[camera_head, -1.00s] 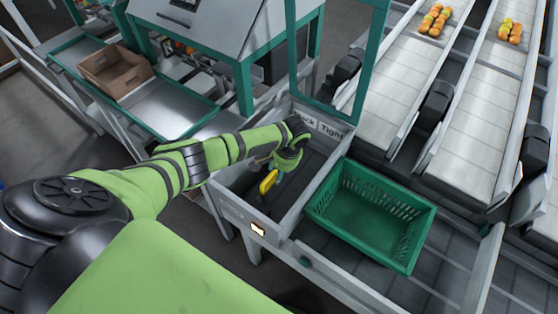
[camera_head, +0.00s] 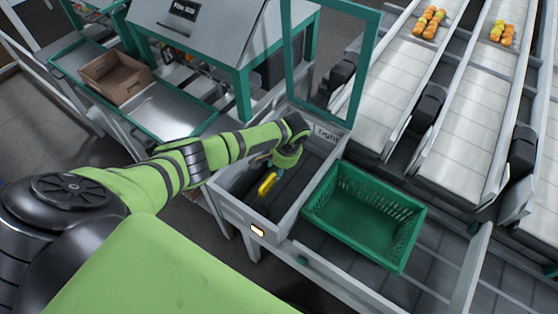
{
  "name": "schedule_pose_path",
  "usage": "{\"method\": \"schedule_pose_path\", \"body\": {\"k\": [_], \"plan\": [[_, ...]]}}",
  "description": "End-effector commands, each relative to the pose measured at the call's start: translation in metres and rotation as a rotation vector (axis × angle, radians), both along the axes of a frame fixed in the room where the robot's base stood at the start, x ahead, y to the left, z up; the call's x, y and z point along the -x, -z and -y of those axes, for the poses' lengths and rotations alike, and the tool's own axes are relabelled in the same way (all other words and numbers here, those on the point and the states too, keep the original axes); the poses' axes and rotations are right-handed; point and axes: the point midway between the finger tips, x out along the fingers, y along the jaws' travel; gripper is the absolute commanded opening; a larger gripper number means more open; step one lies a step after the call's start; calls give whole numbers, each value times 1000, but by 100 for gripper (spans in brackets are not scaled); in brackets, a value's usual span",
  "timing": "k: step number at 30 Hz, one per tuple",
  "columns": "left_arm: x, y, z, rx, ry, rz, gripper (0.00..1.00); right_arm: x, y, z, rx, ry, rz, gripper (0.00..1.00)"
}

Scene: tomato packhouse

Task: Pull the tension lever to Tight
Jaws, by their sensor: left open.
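The sign on the back wall of the grey bay reads "Tight" (camera_head: 326,135); my left wrist covers the part to its left. A yellow grip-like piece (camera_head: 267,184) shows inside the bay, apparently the tension lever's handle. The lever's shaft and foot cannot be made out. My left gripper (camera_head: 275,172) reaches down into the bay right at the yellow piece. It is open, and its fingers are largely hidden under the wrist. I cannot tell whether they touch the yellow piece. My right gripper is not in view.
The bay's grey walls (camera_head: 310,200) stand close around my gripper. A green crate (camera_head: 345,235) sits right of it. A teal frame post (camera_head: 292,60) rises behind. Conveyor lanes with tomatoes (camera_head: 428,22) run at the right.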

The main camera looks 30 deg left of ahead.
Motion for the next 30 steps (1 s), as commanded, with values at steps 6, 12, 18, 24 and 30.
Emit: {"method": "schedule_pose_path", "body": {"k": [6,12,18,24,30], "plan": [[0,0,-1,-1,-1,0,46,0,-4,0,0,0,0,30],[0,-3,0,0,-1,1,46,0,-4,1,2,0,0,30],[-1,-27,5,1,2,4,46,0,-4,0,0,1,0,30],[0,-71,15,2,1,5,46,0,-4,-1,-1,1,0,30],[1,-104,22,0,0,2,46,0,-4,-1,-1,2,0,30]]}}
